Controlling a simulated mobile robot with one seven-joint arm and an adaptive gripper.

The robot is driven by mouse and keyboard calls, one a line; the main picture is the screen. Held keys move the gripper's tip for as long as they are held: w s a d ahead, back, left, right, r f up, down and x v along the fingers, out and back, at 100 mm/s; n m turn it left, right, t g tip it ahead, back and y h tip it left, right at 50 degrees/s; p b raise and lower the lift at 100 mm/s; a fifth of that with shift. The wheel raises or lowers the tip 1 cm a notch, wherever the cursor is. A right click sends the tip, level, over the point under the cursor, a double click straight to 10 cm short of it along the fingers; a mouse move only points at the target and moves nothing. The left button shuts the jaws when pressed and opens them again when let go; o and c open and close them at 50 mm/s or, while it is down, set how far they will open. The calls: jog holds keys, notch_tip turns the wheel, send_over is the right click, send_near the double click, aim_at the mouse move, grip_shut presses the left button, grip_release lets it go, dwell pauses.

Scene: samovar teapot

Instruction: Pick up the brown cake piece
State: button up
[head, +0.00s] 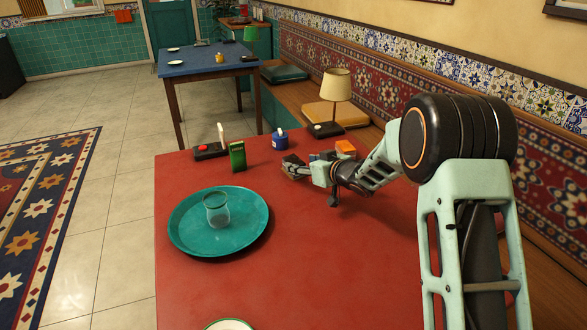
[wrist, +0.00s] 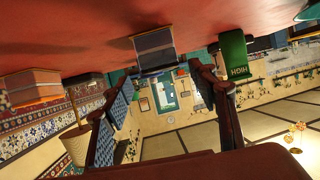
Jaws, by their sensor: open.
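An orange-brown block (head: 346,147) stands on the red table just behind my wrist in the head view; I take it for the brown cake piece, though I cannot be sure. In the wrist view, which is upside down, a tan-brown block (wrist: 32,88) at the far left appears to be the same thing, outside my fingers. My gripper (head: 293,168) is low over the table, pointing left. In the wrist view my gripper (wrist: 160,110) has its two fingers wide apart, with nothing visibly held. A dark, bluish box-like thing (wrist: 155,50) shows beyond the gap.
A green box (head: 237,156), a blue jar (head: 280,139) and a dark tray (head: 210,151) stand at the back of the table. A teal tray (head: 185,235) with a glass (head: 216,210) is at left.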

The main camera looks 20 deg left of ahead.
aim_at(295, 162)
jog(key=shift+b+x, duration=0.7)
jog(key=shift+x, duration=2.2)
jog(key=shift+s+a, duration=0.1)
jog(key=shift+c, duration=0.2)
jog(key=c, duration=1.3)
jog(key=shift+o, duration=0.2)
